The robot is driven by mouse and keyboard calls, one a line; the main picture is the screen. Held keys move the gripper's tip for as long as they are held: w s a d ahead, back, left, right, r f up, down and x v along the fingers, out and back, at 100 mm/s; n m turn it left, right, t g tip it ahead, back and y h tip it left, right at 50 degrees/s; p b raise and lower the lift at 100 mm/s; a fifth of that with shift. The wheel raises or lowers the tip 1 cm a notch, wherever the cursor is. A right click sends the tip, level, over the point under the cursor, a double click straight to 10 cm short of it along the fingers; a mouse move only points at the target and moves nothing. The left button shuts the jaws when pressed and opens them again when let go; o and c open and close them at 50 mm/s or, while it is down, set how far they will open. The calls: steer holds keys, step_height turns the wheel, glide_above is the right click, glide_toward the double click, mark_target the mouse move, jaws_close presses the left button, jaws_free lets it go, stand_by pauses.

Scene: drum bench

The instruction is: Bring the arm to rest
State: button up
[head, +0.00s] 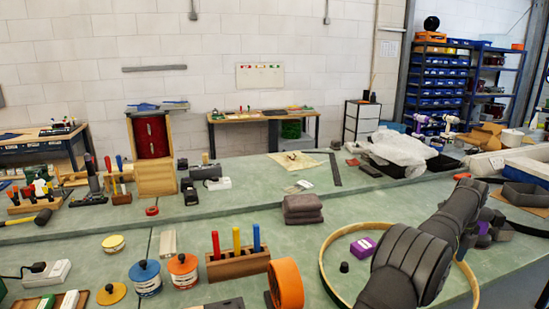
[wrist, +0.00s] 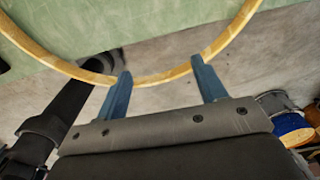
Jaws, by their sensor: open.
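My gripper (wrist: 161,68) shows in the wrist view with its two blue fingers apart and nothing held between them. A thin wooden hoop (wrist: 52,58) curves across that view by the fingertips; I cannot tell whether they touch it. In the head view the hoop (head: 326,255) lies on the green bench (head: 215,240) at the front right. My dark arm crosses over the hoop there and hides part of it. I cannot make out the fingers in the head view.
Inside the hoop are a purple box (head: 363,247) and a small black knob (head: 344,267). To its left are an orange tape roll (head: 286,284) and a wooden block (head: 238,264) with coloured pegs. Folded grey cloths (head: 302,209) lie behind. Grey trays (head: 525,194) stand at right.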

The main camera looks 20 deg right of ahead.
step_height(320, 180, up, 8)
steer(key=w+a+n, duration=0.5)
steer(key=w+a, duration=2.2)
steer(key=a, duration=0.2)
steer(key=shift+w+r+n, duration=0.4)
steer(key=shift+r, duration=0.05)
